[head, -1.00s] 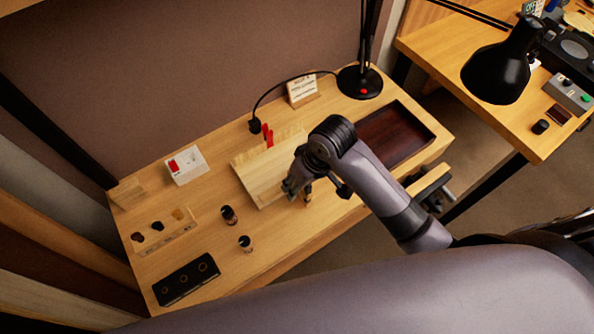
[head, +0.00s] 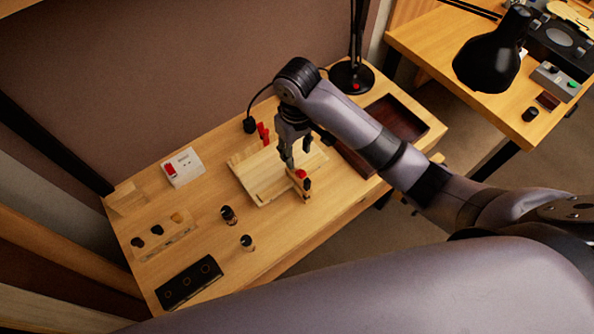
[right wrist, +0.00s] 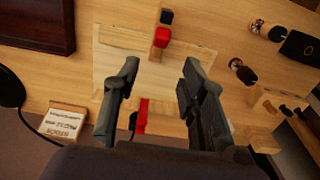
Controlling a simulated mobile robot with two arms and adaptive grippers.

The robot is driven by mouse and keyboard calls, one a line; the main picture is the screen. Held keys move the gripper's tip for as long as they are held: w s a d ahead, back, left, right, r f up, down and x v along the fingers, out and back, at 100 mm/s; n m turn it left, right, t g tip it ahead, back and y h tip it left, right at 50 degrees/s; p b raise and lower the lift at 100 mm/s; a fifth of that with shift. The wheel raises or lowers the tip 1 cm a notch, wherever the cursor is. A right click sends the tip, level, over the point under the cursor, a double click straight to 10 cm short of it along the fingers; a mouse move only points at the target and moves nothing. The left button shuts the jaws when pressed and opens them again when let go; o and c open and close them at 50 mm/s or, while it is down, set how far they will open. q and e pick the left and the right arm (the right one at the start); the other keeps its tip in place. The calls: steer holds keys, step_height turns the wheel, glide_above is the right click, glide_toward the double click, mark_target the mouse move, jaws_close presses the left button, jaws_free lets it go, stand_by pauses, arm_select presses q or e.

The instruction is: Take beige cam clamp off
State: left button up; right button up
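A pale wooden board (head: 265,178) lies on the bench. At its front right edge is a beige clamp (head: 305,190) with a red piece and a dark end; its red piece (right wrist: 162,38) also shows at the top of the right wrist view. Another red clamp part (head: 263,133) stands at the board's back edge and shows low between the fingers in the right wrist view (right wrist: 141,117). My right gripper (head: 288,158) is above the board, behind the front clamp and apart from it. Its fingers (right wrist: 158,90) are open with nothing between them. My left gripper is out of view.
A dark red tray (head: 407,122) lies right of the board, with a black lamp base (head: 352,77) behind it. Two small dark cylinders (head: 247,242) (head: 228,214) and a black block (head: 188,283) stand at left. Bench between them is clear.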

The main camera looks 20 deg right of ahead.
mark_target(297, 170)
step_height(297, 170, down, 10)
steer(key=shift+f+p, duration=0.15)
steer(key=shift+p, duration=0.65)
jaws_close()
